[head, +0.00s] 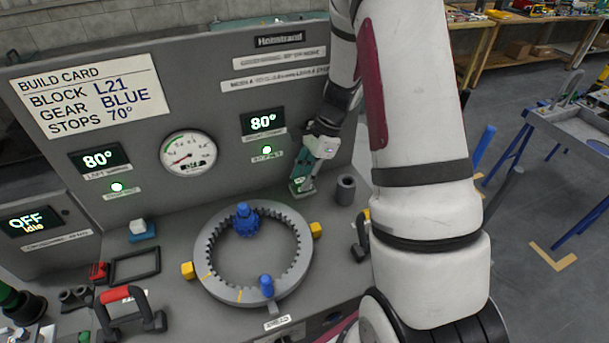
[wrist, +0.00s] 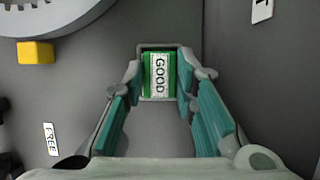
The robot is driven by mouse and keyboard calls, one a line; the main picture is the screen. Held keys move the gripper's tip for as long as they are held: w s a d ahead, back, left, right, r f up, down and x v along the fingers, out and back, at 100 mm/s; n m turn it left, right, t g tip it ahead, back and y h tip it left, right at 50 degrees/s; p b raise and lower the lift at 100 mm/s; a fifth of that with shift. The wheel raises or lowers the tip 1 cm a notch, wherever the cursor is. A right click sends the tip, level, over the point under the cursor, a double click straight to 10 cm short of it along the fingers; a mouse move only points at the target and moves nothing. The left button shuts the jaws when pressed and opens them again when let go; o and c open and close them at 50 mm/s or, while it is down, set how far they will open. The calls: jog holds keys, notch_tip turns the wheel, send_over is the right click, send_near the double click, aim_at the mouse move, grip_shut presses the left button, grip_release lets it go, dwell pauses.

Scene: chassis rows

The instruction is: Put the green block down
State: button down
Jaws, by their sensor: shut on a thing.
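The green block (wrist: 146,76) carries a white label reading GOOD. It sits between the fingertips of my gripper (wrist: 160,80) in the wrist view. My gripper is shut on it. A thin grey square frame (wrist: 158,46) surrounds the block in that view; I cannot tell whether the block rests inside it or is just above. In the head view my gripper (head: 303,177) points down at the back right of the grey bench, near the upright panel. The block is small and mostly hidden there by the fingers.
A grey ring gear (head: 207,258) with blue gears and yellow blocks (head: 316,230) stands left of my gripper. A dark grey cylinder (head: 345,190) stands close on its right. The FREE label (wrist: 51,139) marks bare bench.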

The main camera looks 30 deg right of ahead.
jog(key=c, duration=1.3)
grip_release()
jog(key=shift+f, duration=0.1)
jog(key=w+b+v, duration=0.1)
jog(key=v, duration=1.1)
jog(key=s+a+r+n+t+h, duration=0.1)
jog(key=s+a+r+n+h, duration=0.1)
jog(key=s+a+r+n, duration=0.7)
jog(key=s+a+r+n+t+h, duration=0.1)
jog(key=s+a+r+n, duration=0.1)
jog(key=s+a+n, duration=0.2)
jog(key=s+a+r+n+t+h, duration=0.1)
jog(key=s+a+r+n+t, duration=0.1)
jog(key=s+n, duration=0.5)
jog(key=shift+a+r+t, duration=0.3)
jog(key=shift+a+r, duration=0.45)
jog(key=shift+a, duration=0.5)
